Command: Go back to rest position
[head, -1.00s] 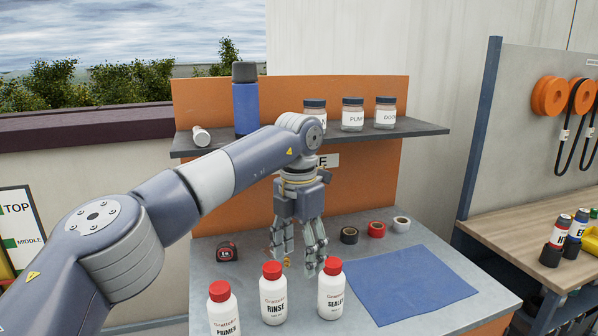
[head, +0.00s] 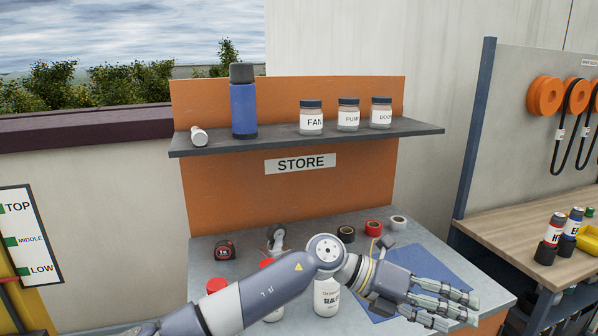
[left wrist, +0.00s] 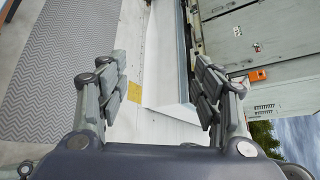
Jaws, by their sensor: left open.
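My left gripper (head: 458,308) is at the lower right of the head view, over the front of the bench and the blue mat (head: 430,265). Its fingers point right and are spread apart, with nothing between them. In the left wrist view the same gripper (left wrist: 162,85) is open and empty, with floor and wall beyond it. My left arm crosses low in front of the bottles and hides parts of them. My right gripper is in neither view.
A small grey-white item (head: 277,238) stands on the bench near a tape measure (head: 225,250). The SEALER bottle (head: 326,298) is close to my arm. Tape rolls (head: 373,228) lie behind. The shelf (head: 290,137) holds a blue flask (head: 243,105) and labelled jars (head: 311,120).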

